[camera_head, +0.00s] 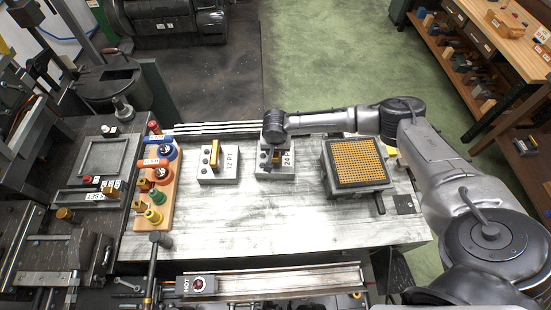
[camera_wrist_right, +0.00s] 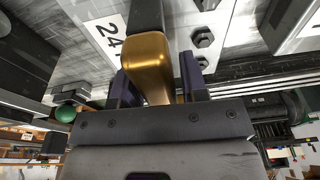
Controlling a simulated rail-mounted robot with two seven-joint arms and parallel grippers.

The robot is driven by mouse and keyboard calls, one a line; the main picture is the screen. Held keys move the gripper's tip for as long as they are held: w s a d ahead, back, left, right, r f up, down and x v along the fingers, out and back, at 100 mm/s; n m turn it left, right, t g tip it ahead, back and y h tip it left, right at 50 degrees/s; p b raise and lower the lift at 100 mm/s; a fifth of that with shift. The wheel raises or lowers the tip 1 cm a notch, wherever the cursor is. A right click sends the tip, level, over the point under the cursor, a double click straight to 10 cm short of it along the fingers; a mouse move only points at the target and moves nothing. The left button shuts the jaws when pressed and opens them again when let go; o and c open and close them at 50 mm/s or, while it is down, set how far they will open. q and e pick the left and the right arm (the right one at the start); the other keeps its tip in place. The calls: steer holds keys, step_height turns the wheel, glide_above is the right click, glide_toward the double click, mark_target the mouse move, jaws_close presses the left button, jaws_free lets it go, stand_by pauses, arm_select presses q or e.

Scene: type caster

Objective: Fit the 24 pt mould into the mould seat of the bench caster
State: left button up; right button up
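The 24 pt mould (camera_head: 288,172) is a pale grey block with a "24" label, standing on the pale bench top. It also shows in the wrist view (camera_wrist_right: 92,32), with its brass handle (camera_wrist_right: 148,62). My right gripper (camera_head: 274,146) is over the mould. In the wrist view its two dark fingers (camera_wrist_right: 158,85) stand on either side of the handle; whether they press on it is unclear. The mould seems to rest on the bench. Dark caster machinery (camera_head: 62,250) is at the left; I cannot pick out the mould seat. My left gripper is not in view.
A similar 12 pt mould (camera_head: 231,164) stands left of the 24 pt one. A wooden rack (camera_head: 167,205) of coloured knobs is further left. A grey box with a brass-coloured grid (camera_head: 357,163) stands to the right. The front bench area is clear.

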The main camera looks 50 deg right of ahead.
jaws_close()
stand_by(0.9)
steer(key=shift+r, duration=0.15)
